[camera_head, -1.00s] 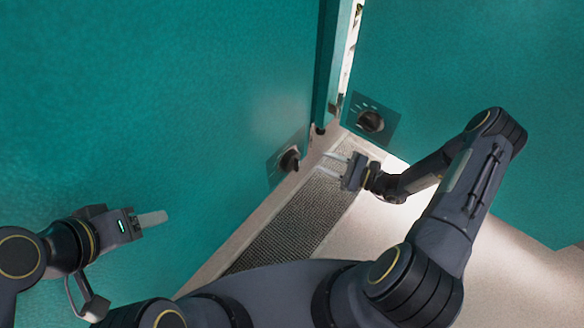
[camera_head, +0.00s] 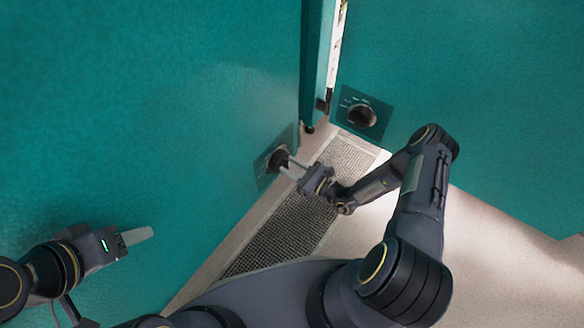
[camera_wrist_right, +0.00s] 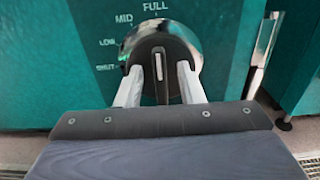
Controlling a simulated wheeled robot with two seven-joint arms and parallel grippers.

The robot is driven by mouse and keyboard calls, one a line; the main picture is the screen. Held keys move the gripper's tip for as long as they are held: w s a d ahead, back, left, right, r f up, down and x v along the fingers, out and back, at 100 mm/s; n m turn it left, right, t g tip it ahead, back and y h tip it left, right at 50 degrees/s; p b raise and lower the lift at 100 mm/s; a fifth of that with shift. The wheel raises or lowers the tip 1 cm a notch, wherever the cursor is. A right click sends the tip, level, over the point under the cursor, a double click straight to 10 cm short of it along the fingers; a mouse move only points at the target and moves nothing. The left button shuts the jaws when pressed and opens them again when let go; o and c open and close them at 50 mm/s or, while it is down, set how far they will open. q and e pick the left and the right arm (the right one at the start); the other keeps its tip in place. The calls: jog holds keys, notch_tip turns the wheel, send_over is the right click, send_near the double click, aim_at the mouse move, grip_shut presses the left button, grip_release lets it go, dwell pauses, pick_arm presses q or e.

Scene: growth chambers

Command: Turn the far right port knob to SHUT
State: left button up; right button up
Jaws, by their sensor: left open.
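A dark round knob (camera_head: 278,158) sits on a plate on the left teal panel. In the right wrist view the same knob (camera_wrist_right: 160,65) has a raised grip bar whose pale mark points up toward FULL. MID, LOW and SHUT labels run down its left side. My right gripper (camera_head: 286,164) is at this knob. In the right wrist view its two pale fingers (camera_wrist_right: 160,85) stand on either side of the grip bar, with gaps between. My left gripper (camera_head: 138,236) is open and empty in front of the left panel, far from the knob.
A second dark knob (camera_head: 362,116) is on the right teal panel, across the corner. A dark floor grate (camera_head: 290,232) runs along the foot of the left panel. Pale floor (camera_head: 480,240) lies clear at right.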

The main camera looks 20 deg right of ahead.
jog(key=shift+c, duration=0.3)
grip_shut()
jog(key=shift+n, duration=0.3)
jog(key=n+p, duration=0.2)
jog(key=n, duration=0.1)
jog(key=shift+s+a+r+n, duration=0.1)
jog(key=shift+s+a+n, duration=0.05)
jog(key=shift+n, duration=0.15)
jog(key=n+p, duration=0.2)
jog(key=n, duration=0.2)
jog(key=shift+s+a+n+p, duration=0.1)
jog(key=shift+a+n+p, duration=0.05)
jog(key=shift+n+p, duration=0.15)
jog(key=n+p, duration=0.2)
jog(key=n, duration=0.2)
jog(key=f+n+p, duration=0.1)
jog(key=n+p, duration=0.1)
jog(key=n, duration=0.3)
jog(key=shift+s+a+f+p, duration=0.15)
jog(key=shift+p, duration=0.15)
